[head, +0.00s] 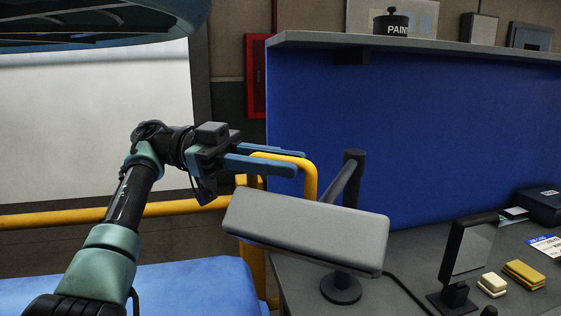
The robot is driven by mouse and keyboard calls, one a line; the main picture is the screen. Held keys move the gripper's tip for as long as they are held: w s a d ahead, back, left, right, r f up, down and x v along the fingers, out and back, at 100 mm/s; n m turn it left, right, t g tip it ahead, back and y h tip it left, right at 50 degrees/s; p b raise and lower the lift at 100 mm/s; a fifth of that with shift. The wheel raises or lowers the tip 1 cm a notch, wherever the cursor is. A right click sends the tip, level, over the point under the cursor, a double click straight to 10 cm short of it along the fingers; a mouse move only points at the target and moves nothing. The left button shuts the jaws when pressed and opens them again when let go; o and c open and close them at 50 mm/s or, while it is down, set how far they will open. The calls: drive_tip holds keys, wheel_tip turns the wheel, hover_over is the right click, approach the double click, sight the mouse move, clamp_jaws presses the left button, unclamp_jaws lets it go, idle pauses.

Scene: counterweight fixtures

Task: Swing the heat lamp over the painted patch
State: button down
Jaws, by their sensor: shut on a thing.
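The heat lamp (305,230) has a long grey box head and a yellow loop handle (310,182) on top. A dark arm joins the head to a post (354,165) behind it, and a round base (341,289) shows below. My gripper (298,162) reaches in from the left with its two blue fingers shut on the handle. The head is slightly tilted, lower at its right end. A dark upright panel with a grey face (470,246) stands to the right of the lamp, apart from it; I cannot tell whether this is the painted patch.
Yellow and cream blocks (524,273) lie on the grey bench (410,262) at right, near a dark box (541,203). A cable runs across the bench. A blue backboard (420,130) rises behind, under a shelf with a paint can (391,23). A yellow rail (60,217) crosses at left.

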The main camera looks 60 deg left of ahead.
drive_tip(key=shift+f, duration=0.1)
drive_tip(key=c, duration=0.8)
unclamp_jaws()
drive_tip(key=shift+w, duration=0.1)
wheel_tip(320, 180, up, 10)
drive_tip(key=p, duration=0.3)
drive_tip(key=shift+p, duration=0.35)
